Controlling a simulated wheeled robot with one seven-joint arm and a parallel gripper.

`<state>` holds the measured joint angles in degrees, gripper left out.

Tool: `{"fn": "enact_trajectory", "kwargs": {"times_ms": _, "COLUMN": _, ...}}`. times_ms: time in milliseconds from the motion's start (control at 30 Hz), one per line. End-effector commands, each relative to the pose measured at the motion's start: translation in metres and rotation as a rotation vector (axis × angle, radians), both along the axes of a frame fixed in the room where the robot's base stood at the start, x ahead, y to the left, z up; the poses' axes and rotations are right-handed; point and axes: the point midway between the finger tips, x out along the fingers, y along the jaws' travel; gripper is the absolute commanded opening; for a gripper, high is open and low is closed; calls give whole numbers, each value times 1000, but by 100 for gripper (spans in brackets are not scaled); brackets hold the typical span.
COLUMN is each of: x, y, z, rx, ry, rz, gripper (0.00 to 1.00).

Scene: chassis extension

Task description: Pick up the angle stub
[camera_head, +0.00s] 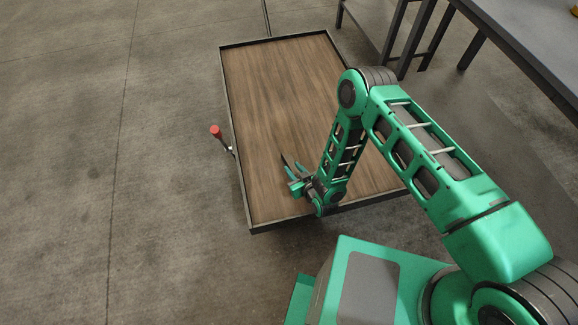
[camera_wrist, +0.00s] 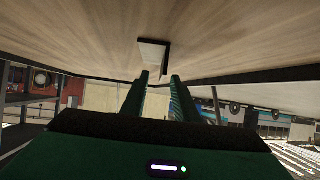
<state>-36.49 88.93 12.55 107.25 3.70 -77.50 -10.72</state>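The angle stub (camera_wrist: 152,54) shows in the wrist view as a small piece with a pale face and a dark edge, against the wooden surface just beyond my fingertips. My gripper (camera_wrist: 160,77) is open, its two green fingers apart with nothing between them. In the head view my gripper (camera_head: 291,176) is low over the near left part of the wooden platform. A thin dark sliver (camera_head: 284,159) beside the fingers there may be the stub; it is too small to tell. I cannot tell whether the fingers touch the stub.
The wooden platform (camera_head: 275,90) has a raised dark rim and is otherwise bare. A red-topped handle (camera_head: 216,132) stands at its left side. A dark table (camera_head: 530,40) is at the upper right. Open concrete floor (camera_head: 70,150) lies to the left.

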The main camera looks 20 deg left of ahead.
Motion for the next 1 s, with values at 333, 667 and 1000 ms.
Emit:
{"fn": "enact_trajectory", "kwargs": {"times_ms": 333, "x": 25, "y": 31, "z": -18, "rx": 0, "ry": -2, "rz": 0, "gripper": 27}}
{"fn": "enact_trajectory", "kwargs": {"times_ms": 667, "x": 30, "y": 35, "z": -21, "rx": -1, "ry": 1, "rz": 0, "gripper": 27}}
{"fn": "enact_trajectory", "kwargs": {"times_ms": 1000, "x": 29, "y": 35, "z": -21, "rx": -1, "ry": 1, "rz": 0, "gripper": 0}}
